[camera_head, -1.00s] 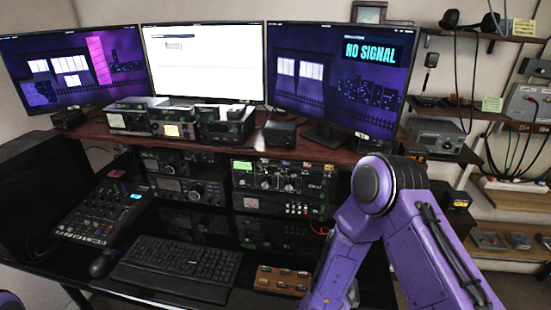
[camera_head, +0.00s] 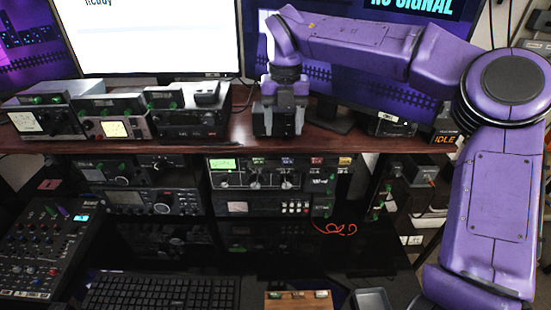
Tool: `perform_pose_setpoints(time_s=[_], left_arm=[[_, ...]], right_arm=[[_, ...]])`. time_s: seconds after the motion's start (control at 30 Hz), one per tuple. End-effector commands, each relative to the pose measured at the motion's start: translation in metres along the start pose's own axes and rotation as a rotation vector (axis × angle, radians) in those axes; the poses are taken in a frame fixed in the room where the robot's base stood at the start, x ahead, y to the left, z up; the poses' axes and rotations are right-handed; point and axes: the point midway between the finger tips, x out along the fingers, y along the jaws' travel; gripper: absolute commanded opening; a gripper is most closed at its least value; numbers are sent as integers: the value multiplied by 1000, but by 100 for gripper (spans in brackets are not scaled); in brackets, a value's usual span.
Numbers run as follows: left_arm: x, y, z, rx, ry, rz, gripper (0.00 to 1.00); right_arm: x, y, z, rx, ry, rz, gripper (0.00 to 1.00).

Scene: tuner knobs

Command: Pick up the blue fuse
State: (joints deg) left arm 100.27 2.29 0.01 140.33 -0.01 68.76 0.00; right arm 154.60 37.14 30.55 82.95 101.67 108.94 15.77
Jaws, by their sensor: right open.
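I cannot make out a blue fuse. A wooden block (camera_head: 298,302) with several small pieces along its top shows at the bottom edge, cut off by the frame; their colours are too small to tell. My right arm reaches in from the right, bends high up and points down at the wooden shelf. My right gripper (camera_head: 278,118) is a dark shape above or in front of the shelf's middle, far from the wooden block. It is open, and I see nothing held in it. My left gripper is not in view.
Radio units (camera_head: 185,118) stand on the shelf (camera_head: 335,140) left of the gripper, with monitors (camera_head: 160,40) behind. A rack with knobs (camera_head: 270,180) sits below. A keyboard (camera_head: 160,292), a mixer (camera_head: 45,245) and a grey tray (camera_head: 372,300) are on the desk.

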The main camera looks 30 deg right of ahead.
Motion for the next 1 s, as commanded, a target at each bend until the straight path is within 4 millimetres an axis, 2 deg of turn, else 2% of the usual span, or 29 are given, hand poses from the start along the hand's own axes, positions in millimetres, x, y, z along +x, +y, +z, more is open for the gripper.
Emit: perform_pose_setpoints(time_s=[0.1,0.27,0.4,0.5,0.77,0.93,0.97,1.0], left_arm=[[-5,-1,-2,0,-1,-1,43],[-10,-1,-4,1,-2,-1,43],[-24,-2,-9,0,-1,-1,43],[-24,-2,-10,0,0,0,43],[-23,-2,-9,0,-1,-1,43],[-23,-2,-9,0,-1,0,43],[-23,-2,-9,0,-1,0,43],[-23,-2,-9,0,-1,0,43]], right_arm=[[18,-1,-4,-6,-1,1,61],[37,0,0,-5,1,-2,61],[64,-1,2,-6,6,-5,61],[81,-1,3,-5,6,-4,61],[88,-2,3,-3,3,-3,61],[87,-3,3,-2,3,-3,9],[87,-3,3,-2,3,-3,2],[87,-3,3,-2,3,-3,1]])
